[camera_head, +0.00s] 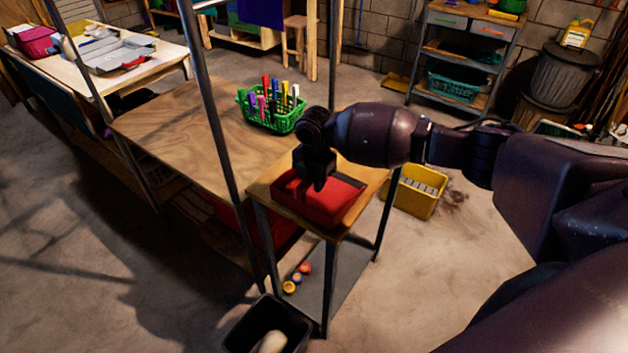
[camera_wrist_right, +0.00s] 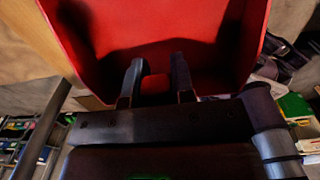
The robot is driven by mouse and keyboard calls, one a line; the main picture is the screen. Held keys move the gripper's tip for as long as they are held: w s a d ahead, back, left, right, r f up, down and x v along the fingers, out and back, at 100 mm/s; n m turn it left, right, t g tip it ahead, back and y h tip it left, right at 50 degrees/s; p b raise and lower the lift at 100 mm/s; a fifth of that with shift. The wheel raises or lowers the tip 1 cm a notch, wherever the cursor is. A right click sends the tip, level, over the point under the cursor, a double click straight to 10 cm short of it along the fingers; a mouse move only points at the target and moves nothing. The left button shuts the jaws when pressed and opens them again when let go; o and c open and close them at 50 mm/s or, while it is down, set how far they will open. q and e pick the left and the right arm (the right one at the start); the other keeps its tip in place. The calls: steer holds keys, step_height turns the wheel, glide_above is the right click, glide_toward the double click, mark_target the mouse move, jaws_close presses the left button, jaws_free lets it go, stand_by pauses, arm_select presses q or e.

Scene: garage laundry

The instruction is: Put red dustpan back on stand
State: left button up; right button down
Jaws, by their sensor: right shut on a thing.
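The red dustpan (camera_head: 326,203) is on or just above the wooden top of a small stand (camera_head: 262,190) in the head view. I cannot tell whether its full weight rests there. My right gripper (camera_head: 318,178) is over the dustpan's back part and shut on it. In the right wrist view, the dustpan (camera_wrist_right: 150,22) fills the upper middle, and the right gripper's two fingers (camera_wrist_right: 157,85) stand on either side of a small red part of it. The dustpan's handle is mostly hidden by the gripper. My left gripper is not in view.
A wooden table (camera_head: 170,130) with a green basket of markers (camera_head: 270,115) adjoins the stand on the left. A yellow bin (camera_head: 418,190) is on the floor to the right. A black bin (camera_head: 266,325) is in front. Thin metal posts (camera_head: 215,125) rise near the stand.

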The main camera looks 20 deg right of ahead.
steer(key=c, duration=1.4)
jaws_free()
steer(key=shift+f, duration=0.1)
steer(key=o, duration=0.4)
steer(key=shift+o, duration=0.2)
step_height(320, 180, up, 12)
steer(key=shift+r+p, duration=0.2)
steer(key=shift+p, duration=0.35)
steer(key=shift+s+f, duration=0.1)
